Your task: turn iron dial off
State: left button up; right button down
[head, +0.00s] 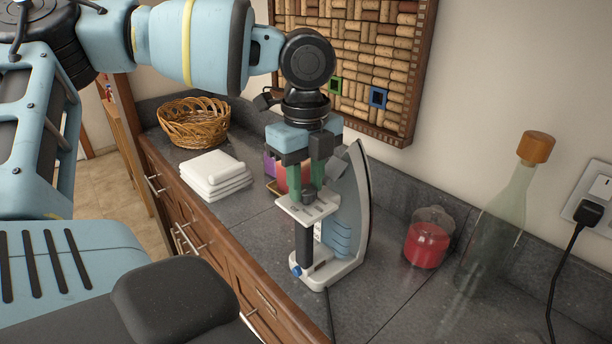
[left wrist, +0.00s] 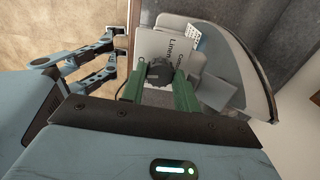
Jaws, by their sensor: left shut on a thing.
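The iron (head: 345,225) stands upright on its heel on the grey counter, with its metal soleplate facing right. Its dark dial (head: 309,195) sits on the light top part of the iron. In the left wrist view the dial (left wrist: 160,73) is a dark round knob beside printed fabric words, "Linen" among them. My left gripper (head: 306,186) points down from above, its green fingers on either side of the dial. In the left wrist view the fingers (left wrist: 160,90) close on the dial. The dial's exact setting cannot be read. My right gripper is not in view.
White folded cloths (head: 214,176) and a wicker basket (head: 194,122) are on the counter to the left. A jar with red contents (head: 427,244) and a corked glass bottle (head: 497,225) stand to the right. A black plug and cord (head: 587,213) hang at the wall outlet.

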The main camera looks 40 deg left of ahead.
pick_arm(q)
jog(key=shift+r, duration=0.1)
dwell(0.3)
jog(key=o, duration=0.9)
jog(key=shift+c, duration=0.2)
jog(key=shift+o, duration=0.5)
